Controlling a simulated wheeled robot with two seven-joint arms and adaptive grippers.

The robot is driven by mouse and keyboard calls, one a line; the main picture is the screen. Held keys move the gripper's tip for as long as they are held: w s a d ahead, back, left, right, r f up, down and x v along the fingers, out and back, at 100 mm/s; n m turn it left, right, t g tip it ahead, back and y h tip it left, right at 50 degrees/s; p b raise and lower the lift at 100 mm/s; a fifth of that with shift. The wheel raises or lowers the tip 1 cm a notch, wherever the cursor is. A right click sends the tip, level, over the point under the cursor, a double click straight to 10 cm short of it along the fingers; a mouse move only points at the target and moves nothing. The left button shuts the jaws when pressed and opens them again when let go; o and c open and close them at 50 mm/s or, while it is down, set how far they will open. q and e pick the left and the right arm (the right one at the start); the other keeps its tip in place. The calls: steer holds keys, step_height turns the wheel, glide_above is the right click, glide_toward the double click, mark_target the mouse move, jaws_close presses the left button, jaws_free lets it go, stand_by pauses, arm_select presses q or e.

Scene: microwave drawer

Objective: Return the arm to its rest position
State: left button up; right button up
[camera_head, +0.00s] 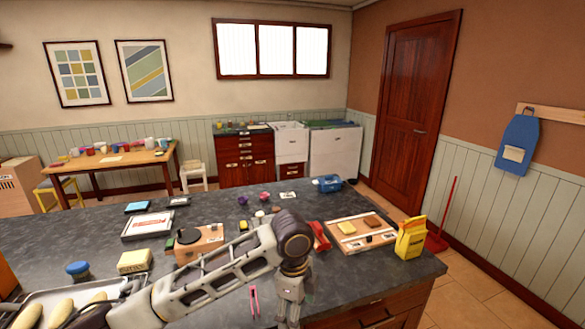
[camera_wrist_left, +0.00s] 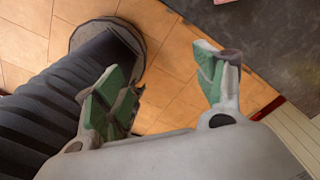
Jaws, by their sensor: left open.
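My left arm reaches in from the left in the head view, over the dark stone counter (camera_head: 400,262). It bends down at the wrist, so my left gripper (camera_head: 290,305) hangs at the counter's near edge, its fingertips cut off or unclear. In the left wrist view my left gripper (camera_wrist_left: 165,88) is open. Its green pads stand wide apart with nothing between them, above the orange tiled floor (camera_wrist_left: 180,98). My right gripper is in neither view.
On the counter, a wooden tray (camera_head: 375,242), a yellow carton (camera_head: 411,238), a blue basket (camera_head: 327,184) and a metal tray (camera_head: 40,298) stand near the arm. A pink tool (camera_head: 254,300) lies beside the gripper. A wooden drawer front (camera_head: 350,318) is below the counter.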

arm_select(q)
steer(key=s+f+n+t+h, duration=0.2)
steer(key=s+f+n+h, duration=0.25)
steer(key=f+n, duration=0.3)
steer(key=s+a+f+n+t+y, duration=0.15)
steer(key=s+a+f+n, duration=0.45)
steer(key=a, duration=0.6)
steer(key=s+a+f+n+y, duration=0.3)
steer(key=s+a+n, duration=0.3)
steer(key=a, duration=0.5)
step_height(320, 180, down, 34)
steer(key=s+r+n+g, duration=0.1)
steer(key=s, duration=0.1)
steer(key=s+a+f, duration=0.2)
steer(key=s+f, duration=0.8)
steer(key=s, duration=0.1)
steer(key=s+a+f+g, duration=0.1)
steer(key=s+a+f, duration=0.1)
steer(key=s+f, duration=0.8)
steer(key=shift+s+a+y, duration=0.25)
steer(key=shift+s+y, duration=0.05)
steer(key=shift+s, duration=0.05)
